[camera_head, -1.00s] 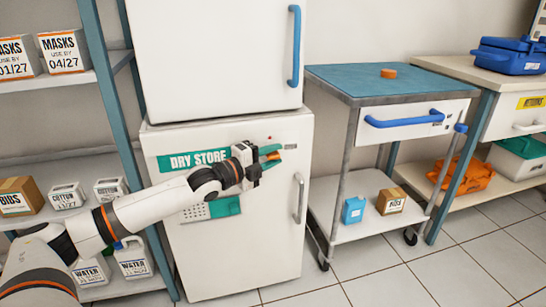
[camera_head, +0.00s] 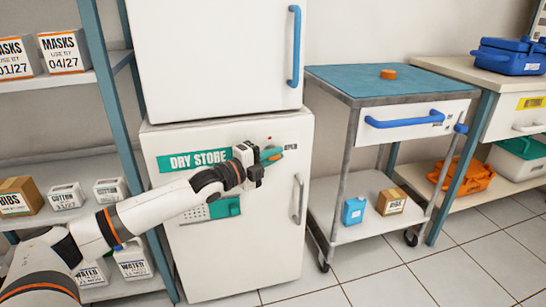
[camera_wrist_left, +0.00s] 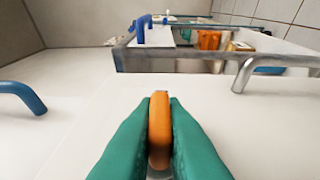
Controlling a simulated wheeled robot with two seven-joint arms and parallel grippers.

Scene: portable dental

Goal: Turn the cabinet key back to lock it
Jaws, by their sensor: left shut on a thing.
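The white cabinet (camera_head: 255,260) labelled DRY STORE stands in the middle with its door flush and a grey handle (camera_head: 298,198) at its right. My left gripper (camera_head: 271,155) is at the upper right of the cabinet front. In the left wrist view its two teal fingers are shut on the orange key (camera_wrist_left: 160,128), one on each side. In the head view the fingers mostly cover the key. A small red mark (camera_head: 270,139) and tiny dark lettering (camera_head: 291,147) sit near it. My right gripper is not in view.
A white upper unit (camera_head: 215,60) with a blue handle (camera_head: 295,45) stands above the cabinet. A trolley (camera_head: 385,85) with a blue top is at the right. Shelves (camera_head: 75,160) with boxes and water jugs are at the left. The floor in front of the trolley is clear.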

